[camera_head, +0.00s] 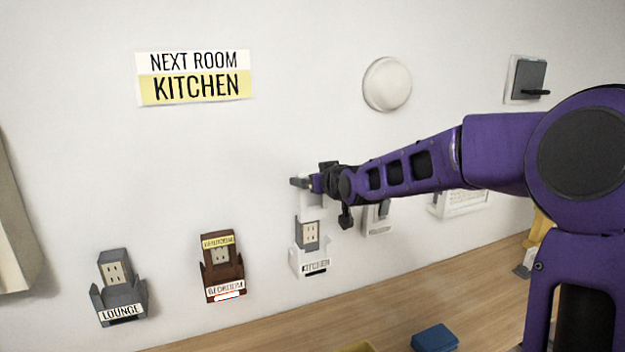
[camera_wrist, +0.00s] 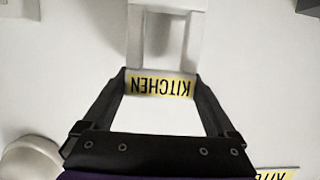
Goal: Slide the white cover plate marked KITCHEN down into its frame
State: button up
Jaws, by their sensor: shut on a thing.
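The white cover plate (camera_wrist: 160,116) carries a yellow KITCHEN label, upside down in the wrist view. My gripper (camera_wrist: 160,77) is shut on its two side edges. In the head view my gripper (camera_head: 312,183) is at the wall, with a small part of the white plate (camera_head: 312,198) showing below it. The white frame marked KITCHEN (camera_head: 297,262) is on the wall directly below, with a grey socket (camera_head: 309,236) in it. In the wrist view, white rails (camera_wrist: 136,38) stand past the fingertips. I cannot tell whether the plate touches them.
Left along the wall are a brown BEDROOM frame (camera_head: 224,278) and a grey LOUNGE frame (camera_head: 120,298). A NEXT ROOM KITCHEN sign (camera_head: 195,77) and a round white fixture (camera_head: 387,84) are above. A blue block (camera_head: 434,338) lies on the wooden surface (camera_head: 300,325).

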aim_at(313, 219)
jog(key=shift+f+b, duration=2.2)
jog(key=shift+f, duration=0.65)
jog(key=shift+f+b, duration=2.05)
jog(key=shift+f, duration=0.6)
jog(key=o, duration=1)
jog(key=shift+s+d+r, duration=0.25)
jog(key=shift+s, duration=0.1)
jog(key=shift+p+v, duration=4.4)
jog(key=shift+v, duration=3.8)
jog(key=shift+s+a, duration=0.1)
jog(key=shift+a, duration=0.05)
